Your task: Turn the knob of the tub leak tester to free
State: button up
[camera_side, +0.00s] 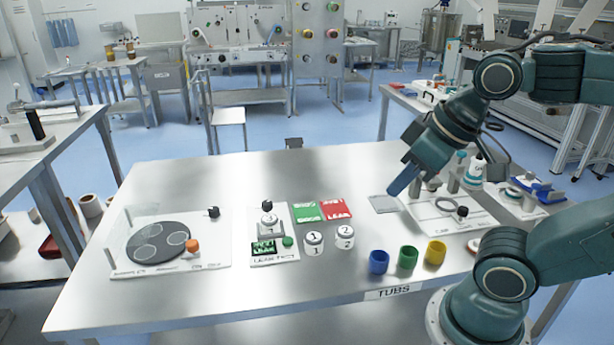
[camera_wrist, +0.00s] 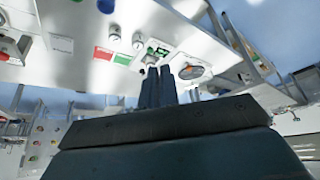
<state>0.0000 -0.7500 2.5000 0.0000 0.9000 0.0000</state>
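The tub leak tester (camera_side: 285,258) is a white panel on the steel table, with a lit green display (camera_side: 263,247) and a round green button (camera_side: 287,241). A black knob (camera_side: 267,206) stands at its back, just above a white-topped tub (camera_side: 269,222) on the panel. The knob's setting is too small to read. The tester also shows in the wrist view (camera_wrist: 157,47), beyond the fingertips. My gripper (camera_side: 394,192) is above the table, well to the right of the tester and apart from it. Its fingers (camera_wrist: 158,72) are together with nothing visible between them.
Two numbered tubs (camera_side: 313,243) (camera_side: 345,237) and green (camera_side: 307,211) and red (camera_side: 336,210) cards lie between tester and gripper. Blue (camera_side: 378,262), green (camera_side: 407,257) and yellow (camera_side: 435,252) cups stand in front. A dark-disc station (camera_side: 217,256) is left. The table's back middle is clear.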

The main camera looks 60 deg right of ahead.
jog(key=o, duration=0.7)
jog(key=shift+w+r, duration=0.15)
jog(key=shift+o, duration=1.3)
jog(key=shift+w+d+r, duration=0.15)
jog(key=shift+w, duration=0.15)
jog(key=w+d+r+m+g+h, duration=0.1)
jog(key=w+d+r+m, duration=0.1)
jog(key=w, duration=0.4)
jog(key=w+d+r+m, duration=0.1)
jog(key=w+r+m, duration=0.15)
jog(key=w, duration=0.45)
jog(key=m+g+h, duration=0.3)
jog(key=m+g, duration=0.1)
jog(key=m, duration=0.8)
send_over(267, 203)
jog(key=a, duration=0.6)
notch_tip(267, 203, down, 21)
jog(key=shift+s+d+f+n+h, duration=0.1)
jog(key=shift+s+d+n+h, duration=0.1)
jog(key=shift+s+n+h, duration=0.15)
jog(key=x, duration=1.3)
jog(key=shift+w+f, duration=0.1)
jog(key=shift+f, duration=0.3)
